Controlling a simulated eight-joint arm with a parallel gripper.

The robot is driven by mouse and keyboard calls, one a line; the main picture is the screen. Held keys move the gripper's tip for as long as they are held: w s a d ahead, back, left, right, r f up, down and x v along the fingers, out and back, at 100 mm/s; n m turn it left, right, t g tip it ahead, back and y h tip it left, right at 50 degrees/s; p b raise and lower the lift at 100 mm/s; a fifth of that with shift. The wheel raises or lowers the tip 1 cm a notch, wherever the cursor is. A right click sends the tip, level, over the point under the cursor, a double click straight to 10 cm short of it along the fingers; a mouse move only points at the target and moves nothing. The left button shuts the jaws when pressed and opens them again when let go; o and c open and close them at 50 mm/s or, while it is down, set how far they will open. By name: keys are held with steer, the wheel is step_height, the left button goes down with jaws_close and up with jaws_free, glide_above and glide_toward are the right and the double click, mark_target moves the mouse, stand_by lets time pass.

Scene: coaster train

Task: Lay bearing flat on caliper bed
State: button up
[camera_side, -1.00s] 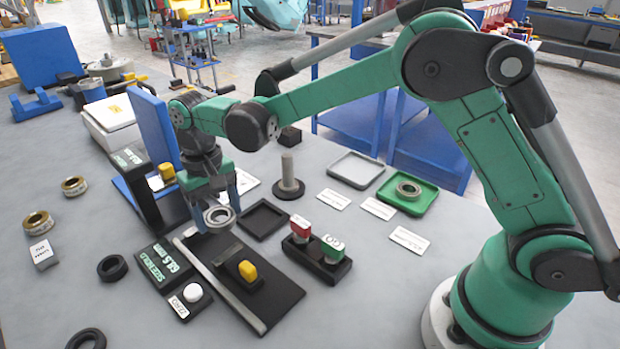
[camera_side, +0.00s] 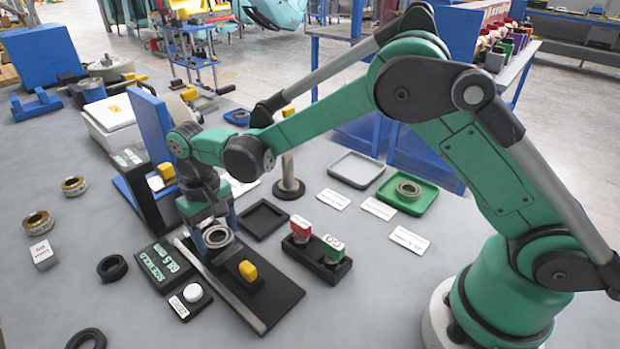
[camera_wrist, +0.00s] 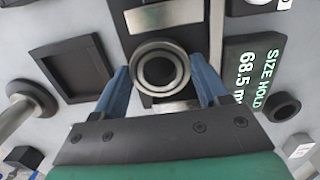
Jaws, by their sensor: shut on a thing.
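The bearing (camera_side: 218,237), a grey metal ring with a dark centre, lies flat in my gripper (camera_side: 216,232). The wrist view shows the bearing (camera_wrist: 160,68) between the two blue fingers of my gripper (camera_wrist: 161,80), which are shut on its sides. The bearing is over the far end of the black caliper bed (camera_side: 275,296); I cannot tell whether it touches the bed. A silver rail (camera_side: 240,306) runs along the bed's left edge, and a black slider with a yellow knob (camera_side: 248,270) stands nearer the camera. Part of the bed is hidden under my gripper.
A readout (camera_wrist: 258,75) beside the bed shows SIZE HOLD 68.5. A white button (camera_side: 192,293) is near it. A black square tray (camera_side: 263,220), a red-and-green button box (camera_side: 318,262) and a green tray with another ring (camera_side: 410,200) lie to the right. A post (camera_side: 289,175) stands behind.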

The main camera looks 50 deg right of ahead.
steer(key=shift+f, duration=0.3)
steer(key=shift+f, duration=0.2)
stand_by(0.4)
steer(key=o, duration=1.3)
step_height(320, 180, up, 5)
steer(key=shift+w+r, duration=0.15)
steer(key=s+d+r+t, duration=0.5)
steer(key=s+d+r, duration=0.2)
steer(key=d+r, duration=0.2)
steer(key=s+d+f+t, duration=0.1)
steer(key=s+d+t, duration=0.2)
steer(key=s, duration=0.3)
steer(key=shift+s+d+f, duration=0.15)
steer(key=shift+d+f, duration=0.15)
steer(key=shift+d, duration=0.15)
